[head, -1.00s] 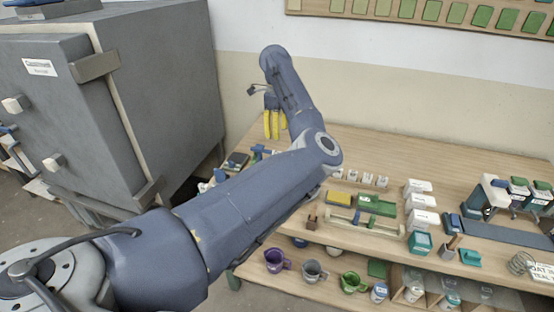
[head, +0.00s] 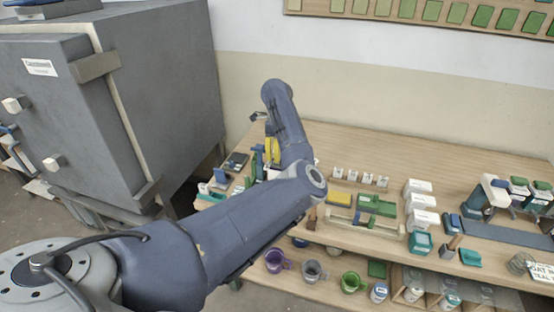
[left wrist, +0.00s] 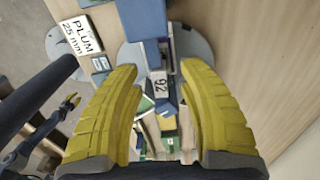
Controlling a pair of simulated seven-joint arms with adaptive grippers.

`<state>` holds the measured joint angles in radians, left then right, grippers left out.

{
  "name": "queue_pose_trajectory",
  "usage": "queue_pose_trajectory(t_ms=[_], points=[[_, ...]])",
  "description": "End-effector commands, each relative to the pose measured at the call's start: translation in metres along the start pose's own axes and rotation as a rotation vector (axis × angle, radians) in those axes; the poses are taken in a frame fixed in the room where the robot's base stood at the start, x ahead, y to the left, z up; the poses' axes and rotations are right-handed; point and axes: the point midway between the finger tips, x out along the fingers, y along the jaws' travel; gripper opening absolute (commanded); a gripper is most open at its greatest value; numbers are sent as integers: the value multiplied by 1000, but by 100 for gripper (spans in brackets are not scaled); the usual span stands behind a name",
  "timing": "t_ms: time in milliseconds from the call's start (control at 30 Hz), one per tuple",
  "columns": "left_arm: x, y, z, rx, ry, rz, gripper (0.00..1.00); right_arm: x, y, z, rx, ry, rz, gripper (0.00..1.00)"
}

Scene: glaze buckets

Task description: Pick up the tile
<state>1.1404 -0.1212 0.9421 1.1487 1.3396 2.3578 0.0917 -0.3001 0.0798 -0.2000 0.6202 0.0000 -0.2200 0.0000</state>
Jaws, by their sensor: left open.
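My left gripper (head: 272,150) is open over the left end of the workbench, partly hidden by my forearm in the head view. In the left wrist view its two yellow fingers (left wrist: 161,72) stand wide apart with nothing held. Between and beyond them lie a white block marked 92 (left wrist: 160,86), a small dark green piece (left wrist: 146,103) and blue parts. I cannot tell which of these is the tile. A small dark arm with yellow tips (left wrist: 70,102), apparently my right gripper, shows far off at the left; its state is unclear.
A label reading PLUM 25 mm (left wrist: 80,36) and a blue block (left wrist: 142,18) lie near the fingers. A green block (head: 377,204), a yellow block (head: 340,198) and white boxes (head: 418,202) stand farther right. A grey cabinet (head: 110,110) is at the left. The bench's back strip is clear.

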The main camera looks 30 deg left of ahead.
Motion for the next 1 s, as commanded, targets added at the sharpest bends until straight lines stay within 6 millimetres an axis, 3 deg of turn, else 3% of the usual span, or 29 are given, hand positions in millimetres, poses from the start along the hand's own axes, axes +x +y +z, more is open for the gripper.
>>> queue_pose_trajectory(t_ms=[367, 700, 1000], points=[[5, 0, 0, -1, 0, 0, 41, 0, 0, 0, 0, 0, 0, 24], [5, 0, 0, 0, 0, 0, 2, 0, 0, 0, 0, 0, 0, 24], [5, 0, 0, 0, 0, 0, 0, 0, 0, 0, 0, 0, 0, 24]])
